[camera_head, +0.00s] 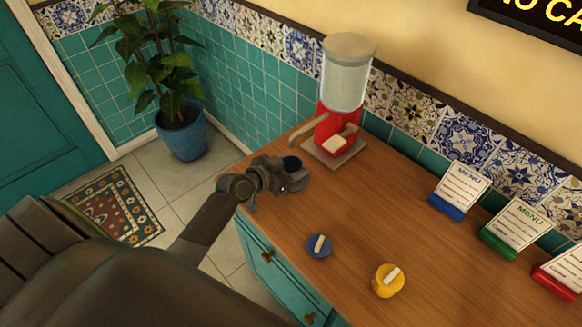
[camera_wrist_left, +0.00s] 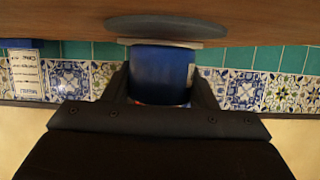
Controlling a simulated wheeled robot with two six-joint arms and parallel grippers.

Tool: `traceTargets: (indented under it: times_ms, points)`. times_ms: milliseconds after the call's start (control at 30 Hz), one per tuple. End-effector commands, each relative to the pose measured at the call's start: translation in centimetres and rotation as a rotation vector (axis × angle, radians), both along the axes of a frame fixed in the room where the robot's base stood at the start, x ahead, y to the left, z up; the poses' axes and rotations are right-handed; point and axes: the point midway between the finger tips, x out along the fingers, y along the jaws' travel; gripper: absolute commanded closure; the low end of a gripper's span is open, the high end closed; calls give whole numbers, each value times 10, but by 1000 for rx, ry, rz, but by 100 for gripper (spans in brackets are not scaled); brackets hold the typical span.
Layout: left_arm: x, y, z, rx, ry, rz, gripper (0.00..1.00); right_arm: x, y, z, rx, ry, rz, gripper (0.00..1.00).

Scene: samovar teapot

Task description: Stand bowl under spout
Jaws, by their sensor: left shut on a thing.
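The dispenser (camera_head: 347,75) has a clear tank over a red body and stands on a pale base plate (camera_head: 352,155). A light lever-like arm (camera_head: 308,129) sticks out from it to the left. The bowl is apart from the dispenser. I cannot clearly make out the spout. My right gripper is not in view.
A blue round piece (camera_head: 318,246) and a yellow one (camera_head: 388,281), each with a pale bar on top, lie on the counter (camera_head: 350,215). Menu stands (camera_head: 459,190) line the tiled wall. A potted plant (camera_head: 180,130) stands on the floor. The counter's middle is clear.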

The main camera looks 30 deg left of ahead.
Motion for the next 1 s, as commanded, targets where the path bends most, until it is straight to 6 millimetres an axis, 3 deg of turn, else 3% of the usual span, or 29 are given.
traceTargets:
  times_ms: [33, 533, 567, 733, 1000]
  points:
    - [-6, 0, -18, -18, 33, 8, 76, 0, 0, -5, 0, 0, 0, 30]
    - [-6, -2, -24, -26, 36, 8, 76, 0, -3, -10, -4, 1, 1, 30]
    - [-6, -2, -24, -26, 36, 8, 47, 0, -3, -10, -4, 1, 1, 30]
    - [-6, -2, -24, -26, 36, 8, 25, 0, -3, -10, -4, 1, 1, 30]
    - [-7, -2, -25, -27, 38, 8, 23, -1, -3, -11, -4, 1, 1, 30]
